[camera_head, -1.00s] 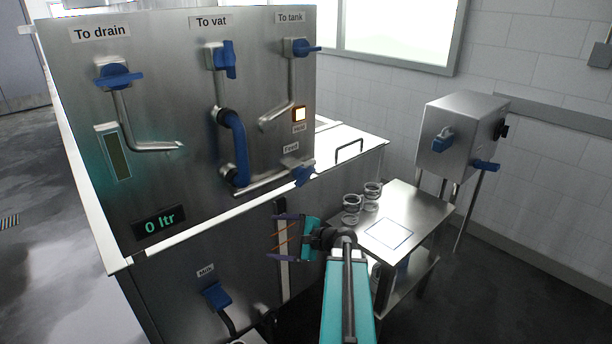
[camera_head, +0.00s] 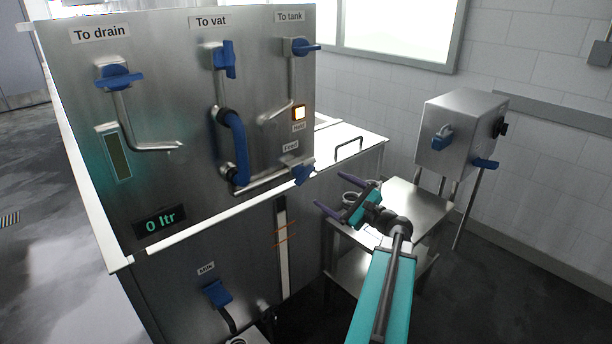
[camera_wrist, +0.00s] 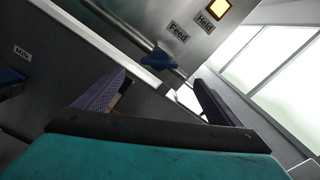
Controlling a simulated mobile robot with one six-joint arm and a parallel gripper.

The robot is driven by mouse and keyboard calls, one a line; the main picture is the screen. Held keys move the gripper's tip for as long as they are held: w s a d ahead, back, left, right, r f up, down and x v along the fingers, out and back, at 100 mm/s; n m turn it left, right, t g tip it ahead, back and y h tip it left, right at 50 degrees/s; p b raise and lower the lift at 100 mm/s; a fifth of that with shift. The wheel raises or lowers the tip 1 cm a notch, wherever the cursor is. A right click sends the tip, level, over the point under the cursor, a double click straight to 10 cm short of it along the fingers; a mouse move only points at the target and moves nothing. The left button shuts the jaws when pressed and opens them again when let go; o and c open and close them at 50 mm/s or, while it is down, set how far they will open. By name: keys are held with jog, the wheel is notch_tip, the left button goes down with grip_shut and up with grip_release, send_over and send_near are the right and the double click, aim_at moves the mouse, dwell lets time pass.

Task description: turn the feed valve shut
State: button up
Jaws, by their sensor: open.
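The feed valve (camera_head: 303,173) is a blue handle at the right end of a horizontal steel pipe, low on the panel's right side, below the "Feed" label (camera_head: 291,147). Its handle slants in the head view. In the wrist view, the feed valve (camera_wrist: 160,61) shows near the upper middle, beyond the fingers and roughly between them. My gripper (camera_head: 344,196) is to the right of the valve and lower in the head view, apart from it. Its purple fingers are spread and empty, as the wrist view also shows (camera_wrist: 160,82).
Other blue valves sit above: drain (camera_head: 118,77), vat (camera_head: 228,60) and tank (camera_head: 300,47). The milk valve (camera_head: 217,293) is below left. A steel box (camera_head: 460,135) with blue handles is at right.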

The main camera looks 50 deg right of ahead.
aim_at(307, 176)
jog(key=shift+w, duration=0.1)
jog(key=w+p, duration=0.1)
jog(key=w, duration=0.3)
jog(key=w+p, duration=0.2)
jog(key=w, duration=0.3)
jog(key=w+d+p, duration=0.1)
jog(key=w+p, duration=0.1)
jog(key=w, duration=0.2)
jog(key=shift+w, duration=0.3)
jog(key=c, duration=0.8)
jog(key=shift+d, duration=0.1)
jog(key=shift+c, duration=1.3)
